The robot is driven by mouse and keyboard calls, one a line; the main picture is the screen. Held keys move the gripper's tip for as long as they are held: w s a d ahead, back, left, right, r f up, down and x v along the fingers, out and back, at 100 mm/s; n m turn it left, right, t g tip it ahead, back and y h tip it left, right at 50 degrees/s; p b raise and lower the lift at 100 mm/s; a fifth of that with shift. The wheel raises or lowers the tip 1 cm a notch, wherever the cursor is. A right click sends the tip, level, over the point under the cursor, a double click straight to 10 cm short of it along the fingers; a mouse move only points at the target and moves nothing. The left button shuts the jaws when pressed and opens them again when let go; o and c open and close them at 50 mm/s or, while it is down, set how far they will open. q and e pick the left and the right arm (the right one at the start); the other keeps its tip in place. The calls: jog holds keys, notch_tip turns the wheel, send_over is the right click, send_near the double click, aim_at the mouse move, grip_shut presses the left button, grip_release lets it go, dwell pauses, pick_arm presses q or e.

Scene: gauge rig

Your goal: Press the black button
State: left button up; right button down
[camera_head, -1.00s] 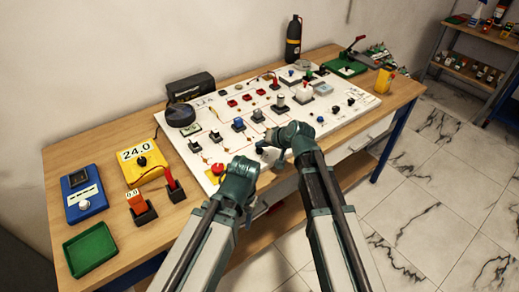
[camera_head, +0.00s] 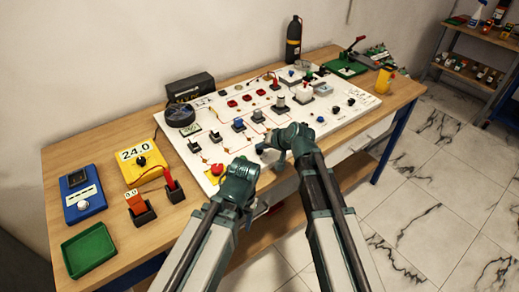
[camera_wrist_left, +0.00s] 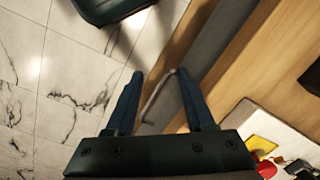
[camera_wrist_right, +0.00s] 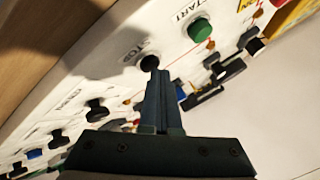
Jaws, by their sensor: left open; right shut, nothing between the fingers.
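The black button (camera_wrist_right: 150,62) is a small round cap beside the word STOP on the white panel (camera_wrist_right: 110,68), in the right wrist view. My right gripper (camera_wrist_right: 162,76) is shut and empty. Its fingertips point at the button and overlap its lower edge in the picture; I cannot tell whether they touch it. In the head view my right gripper (camera_head: 264,150) is over the panel's front edge, and I cannot pick out the button there. My left gripper (camera_wrist_left: 157,74) is open and empty, in front of the bench over the floor.
A green START button (camera_wrist_right: 199,30) sits near the black one. Switches and wires cover the panel. A red stop knob (camera_head: 217,169) on yellow is near my left gripper. A yellow 24.0 box (camera_head: 143,165) and green tray (camera_head: 88,250) stand left.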

aim_at(261, 154)
jog(key=shift+r+p, duration=0.9)
jog(key=shift+p, duration=0.05)
notch_tip(261, 154, up, 5)
jog(key=p, duration=0.5)
dwell(0.5)
